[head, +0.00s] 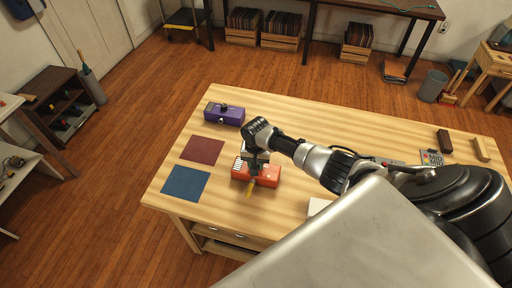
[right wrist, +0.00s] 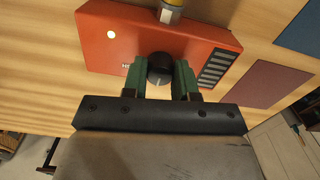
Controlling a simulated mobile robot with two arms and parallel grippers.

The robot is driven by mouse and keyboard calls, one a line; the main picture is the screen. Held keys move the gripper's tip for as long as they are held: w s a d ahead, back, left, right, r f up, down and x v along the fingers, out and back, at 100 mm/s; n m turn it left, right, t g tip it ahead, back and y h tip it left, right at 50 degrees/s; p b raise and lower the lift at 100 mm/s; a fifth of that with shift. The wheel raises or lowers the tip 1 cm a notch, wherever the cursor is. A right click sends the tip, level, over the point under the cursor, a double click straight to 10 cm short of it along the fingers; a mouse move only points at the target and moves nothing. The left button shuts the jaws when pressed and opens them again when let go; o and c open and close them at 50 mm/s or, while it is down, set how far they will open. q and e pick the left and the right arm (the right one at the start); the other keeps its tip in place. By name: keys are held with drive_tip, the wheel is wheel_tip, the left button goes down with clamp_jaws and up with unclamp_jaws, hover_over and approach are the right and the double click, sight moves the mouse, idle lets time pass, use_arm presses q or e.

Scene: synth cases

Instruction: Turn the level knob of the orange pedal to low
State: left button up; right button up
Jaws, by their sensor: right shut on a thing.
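The orange pedal (head: 268,180) lies on the wooden table, below my right gripper (head: 256,162). In the right wrist view the orange pedal (right wrist: 205,35) shows a small lit light, a striped grille and a dark round knob (right wrist: 160,70). My right gripper (right wrist: 161,80) has its green fingers shut on that knob, one on each side. Part of a label starting with H shows beside the left finger; the rest is hidden. A yellow plug (head: 249,190) sits at the pedal's near edge. My left gripper is not in view.
A purple pedal (head: 224,114) stands behind to the left. A dark red mat (head: 203,150) and a blue mat (head: 186,183) lie left of the orange pedal. Dark and light wooden blocks and a grey device (head: 431,158) lie at the far right.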

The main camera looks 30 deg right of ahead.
drive_tip(key=o, duration=0.9)
drive_tip(key=shift+o, duration=0.2)
wheel_tip(320, 180, up, 11)
drive_tip(key=shift+f, duration=0.15)
idle(0.3)
